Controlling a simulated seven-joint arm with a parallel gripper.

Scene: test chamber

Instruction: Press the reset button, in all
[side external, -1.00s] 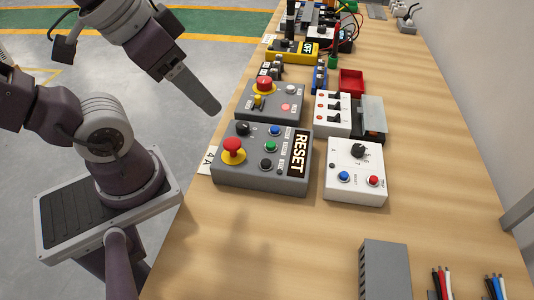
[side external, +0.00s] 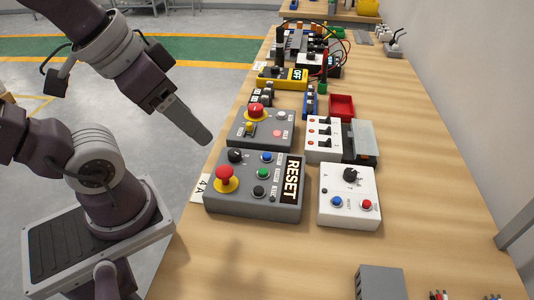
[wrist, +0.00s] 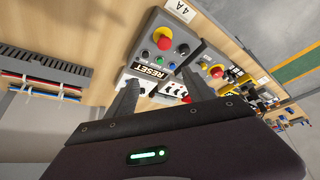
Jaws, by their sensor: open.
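The grey control box (side external: 240,208) with a RESET label (side external: 291,180) stands near the table's left edge. It carries a red mushroom button on a yellow base (side external: 225,178), a black knob (side external: 235,156), and small blue (side external: 267,157), green (side external: 263,173) and black (side external: 259,190) buttons. The small print beside them is unreadable, so I cannot tell which is reset. My gripper (side external: 208,140) hangs above and left of the box, apart from it. In the wrist view my gripper (wrist: 160,76) is open and empty, with the RESET label (wrist: 149,72) showing between its fingers.
A white box (side external: 349,208) with a knob, blue button and red button stands right of the grey box. Another grey box (side external: 262,130) with a red mushroom button stands behind. Switches and wired devices fill the table's far part. The front table (side external: 260,270) has free room.

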